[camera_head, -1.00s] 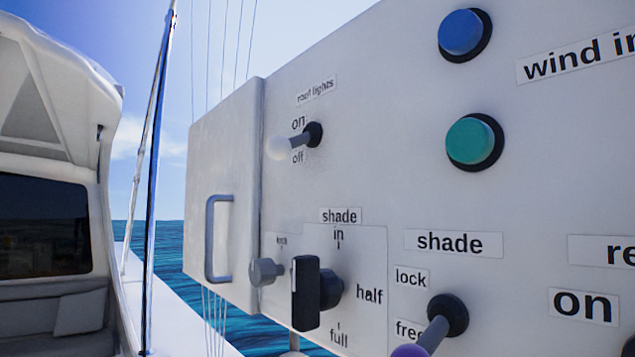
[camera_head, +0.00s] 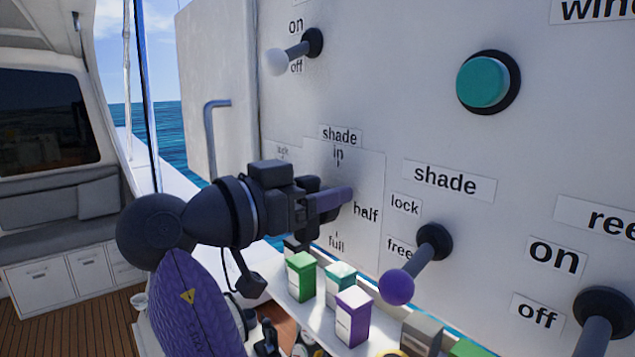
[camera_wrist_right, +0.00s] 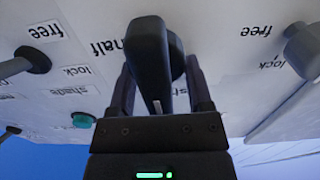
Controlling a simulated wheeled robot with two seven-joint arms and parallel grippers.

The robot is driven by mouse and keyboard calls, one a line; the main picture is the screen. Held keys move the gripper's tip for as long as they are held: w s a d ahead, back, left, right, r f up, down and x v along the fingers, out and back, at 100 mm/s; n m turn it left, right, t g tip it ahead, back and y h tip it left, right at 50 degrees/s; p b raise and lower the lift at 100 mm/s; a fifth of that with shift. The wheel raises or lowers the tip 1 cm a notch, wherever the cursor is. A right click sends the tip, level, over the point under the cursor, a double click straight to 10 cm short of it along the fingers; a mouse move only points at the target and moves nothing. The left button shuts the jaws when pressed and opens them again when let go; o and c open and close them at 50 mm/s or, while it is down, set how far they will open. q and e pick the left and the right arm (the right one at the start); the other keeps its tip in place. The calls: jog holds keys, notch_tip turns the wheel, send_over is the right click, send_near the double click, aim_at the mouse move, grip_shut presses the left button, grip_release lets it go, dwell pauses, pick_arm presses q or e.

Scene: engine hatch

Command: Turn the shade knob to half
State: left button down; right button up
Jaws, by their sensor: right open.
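The black shade knob shows in the right wrist view (camera_wrist_right: 150,50), its long handle running up and down the picture, with a white mark near the lower end. The labels there read upside down, so that end faces the upper side of the panel. My right gripper (camera_wrist_right: 160,75) is open, with one finger on each side of the knob; whether they touch it I cannot tell. In the head view my right gripper (camera_head: 335,198) is in front of the knob and hides most of it. My left gripper is not in view.
A purple-tipped lock/free lever (camera_head: 397,287) sticks out right of the knob. A white-tipped switch (camera_head: 277,62) is above it. Below are several small boxes, including a green one (camera_head: 301,277) and a purple one (camera_head: 353,316). A handled hatch door (camera_head: 225,140) stands at left.

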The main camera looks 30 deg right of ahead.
grip_shut()
jog(key=shift+f+m+b, duration=0.1)
jog(key=shift+m+b, duration=0.2)
jog(key=shift+b, duration=0.2)
jog(key=m+b, duration=0.4)
jog(key=b, duration=0.1)
jog(key=s+m+b, duration=0.1)
jog(key=m+b, duration=0.1)
jog(key=shift+f+b, duration=0.3)
jog(key=shift+b, duration=0.05)
jog(key=m+b, duration=0.2)
jog(key=m, duration=0.1)
jog(key=shift+s+d+f, duration=0.1)
jog(key=shift+s, duration=0.1)
jog(key=m+b, duration=0.1)
jog(key=m, duration=0.2)
jog(key=shift+s+f, duration=0.15)
jog(key=m, duration=0.1)
jog(key=m+b, duration=0.1)
jog(key=m, duration=0.1)
jog(key=m+b, duration=0.1)
jog(key=m, duration=0.1)
jog(key=shift+s+f, duration=0.15)
jog(key=shift+f, duration=0.2)
